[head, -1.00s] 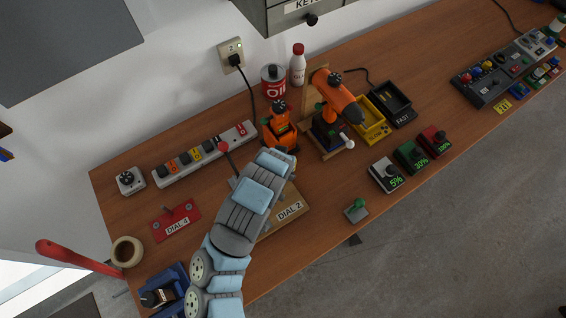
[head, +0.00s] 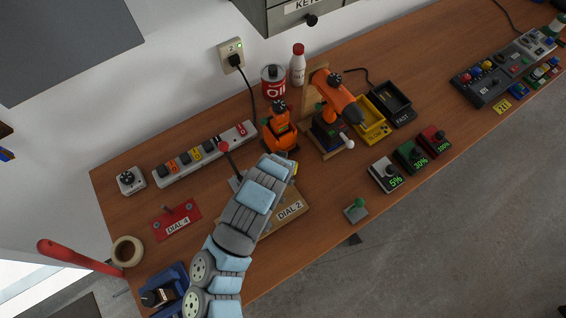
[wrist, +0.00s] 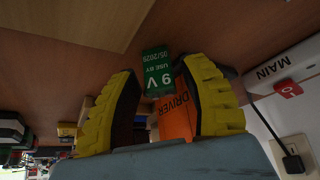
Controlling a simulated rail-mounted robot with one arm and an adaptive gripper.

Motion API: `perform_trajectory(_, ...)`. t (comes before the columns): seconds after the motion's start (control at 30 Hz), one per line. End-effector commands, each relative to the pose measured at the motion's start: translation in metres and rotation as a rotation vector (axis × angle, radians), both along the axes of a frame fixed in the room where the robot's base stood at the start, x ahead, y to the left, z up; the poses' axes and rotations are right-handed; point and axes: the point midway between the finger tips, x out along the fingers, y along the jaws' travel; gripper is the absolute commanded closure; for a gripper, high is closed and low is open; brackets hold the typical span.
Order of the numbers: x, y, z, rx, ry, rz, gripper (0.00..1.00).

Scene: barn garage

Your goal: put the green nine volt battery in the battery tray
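The green nine volt battery (wrist: 157,70) shows in the wrist view, its white "9V" and use-by text upside down. It appears between or just beyond the fingertips of my gripper (wrist: 159,72), with narrow gaps on both sides. The yellow fingers are apart, and I see no clear contact. In the head view my arm hides the battery and most of the gripper. No tray carries a readable battery-tray label.
An orange driver (head: 279,126) stands just beyond my gripper and also shows behind the battery in the wrist view (wrist: 175,122). The orange drill (head: 338,94), oil can (head: 273,82) and power strip (head: 206,153) are nearby. Bare tabletop lies around (head: 335,180) the middle front.

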Motion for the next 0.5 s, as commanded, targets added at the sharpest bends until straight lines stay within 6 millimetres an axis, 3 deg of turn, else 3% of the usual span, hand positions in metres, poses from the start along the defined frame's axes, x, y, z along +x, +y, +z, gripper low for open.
perform_trajectory(0.27, -0.001, 0.000, 0.006, -0.002, -0.001, 0.000, 0.55)
perform_trajectory(0.5, -0.011, 0.003, 0.025, -0.001, -0.003, 0.002, 0.55)
